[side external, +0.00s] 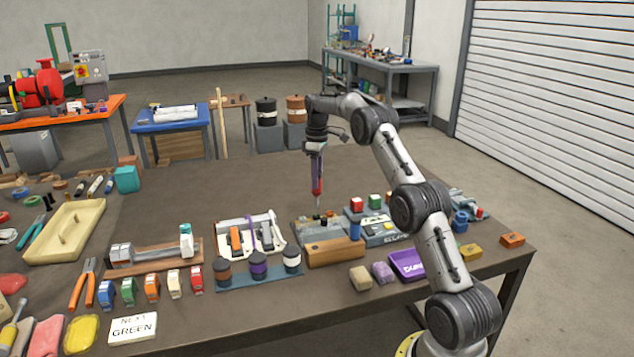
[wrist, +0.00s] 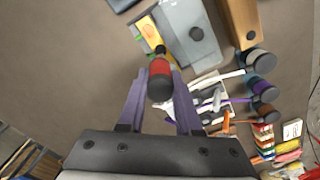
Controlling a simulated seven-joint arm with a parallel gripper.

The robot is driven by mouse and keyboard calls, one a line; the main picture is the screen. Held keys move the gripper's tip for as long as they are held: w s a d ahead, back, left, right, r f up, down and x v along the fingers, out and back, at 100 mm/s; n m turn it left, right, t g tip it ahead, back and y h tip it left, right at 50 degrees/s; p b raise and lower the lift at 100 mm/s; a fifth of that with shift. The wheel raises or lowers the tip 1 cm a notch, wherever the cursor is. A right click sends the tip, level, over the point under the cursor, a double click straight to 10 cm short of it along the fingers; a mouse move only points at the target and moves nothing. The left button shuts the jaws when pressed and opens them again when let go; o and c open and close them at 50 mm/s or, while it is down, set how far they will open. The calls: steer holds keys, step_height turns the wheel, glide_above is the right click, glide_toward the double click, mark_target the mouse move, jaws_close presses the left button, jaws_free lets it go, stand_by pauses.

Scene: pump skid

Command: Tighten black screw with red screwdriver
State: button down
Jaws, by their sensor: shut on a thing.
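My gripper (side external: 316,172) is shut on the red screwdriver (side external: 317,187). The screwdriver hangs upright with its shaft pointing down over the grey fixture (side external: 302,229) on the table. In the wrist view, the red and black handle (wrist: 160,72) sits between the two purple-grey fingers of my gripper (wrist: 160,88). Small dark, red and yellow parts are on the fixture just under the screwdriver tip. I cannot single out the black screw among them, nor tell whether the tip touches it.
A wooden block (side external: 335,252) lies in front of the fixture. A white tool tray (side external: 250,236) is to the left. The table behind is clear.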

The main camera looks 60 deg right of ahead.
steer(key=shift+r, duration=1.1)
